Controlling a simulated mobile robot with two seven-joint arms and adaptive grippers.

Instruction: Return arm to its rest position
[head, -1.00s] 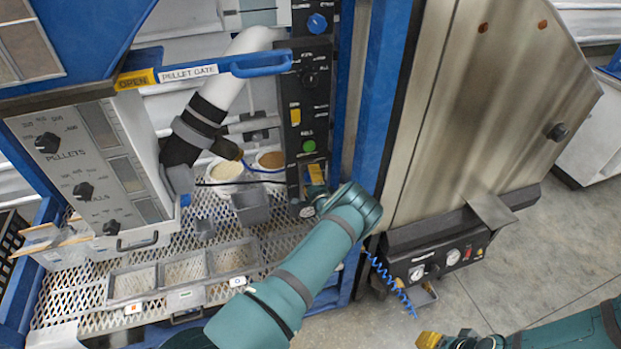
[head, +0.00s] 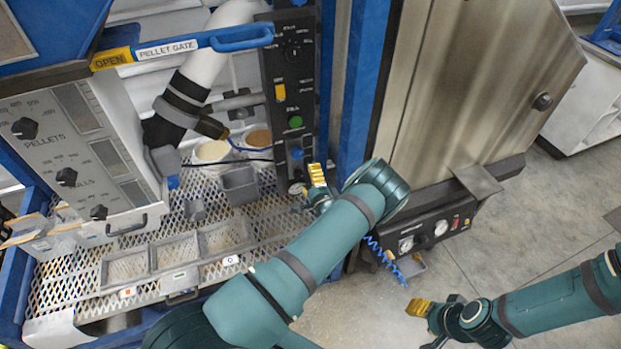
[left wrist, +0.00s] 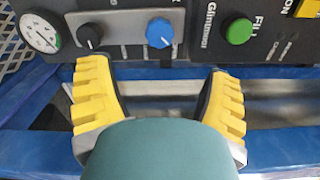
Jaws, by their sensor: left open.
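My left arm, teal, reaches in from the bottom of the head view. Its gripper (head: 316,186) is beside the lower end of the black control panel (head: 292,70). In the left wrist view the yellow fingers of the left gripper (left wrist: 160,100) are spread wide with nothing between them. Beyond them are a blue knob (left wrist: 159,33), a black knob (left wrist: 90,37), a green button (left wrist: 238,31) and a round gauge (left wrist: 39,33), apart from the fingers. My right gripper (head: 424,312) hangs over the floor at lower right; its finger gap is too unclear to judge.
A perforated shelf (head: 75,265) carries several grey bins and a grey scoop-like cup (head: 239,186). A blue pellet gate handle (head: 243,36) stands above. A steel cabinet (head: 460,80) with gauges and a blue coiled hose (head: 385,258) is right. Floor between the arms is clear.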

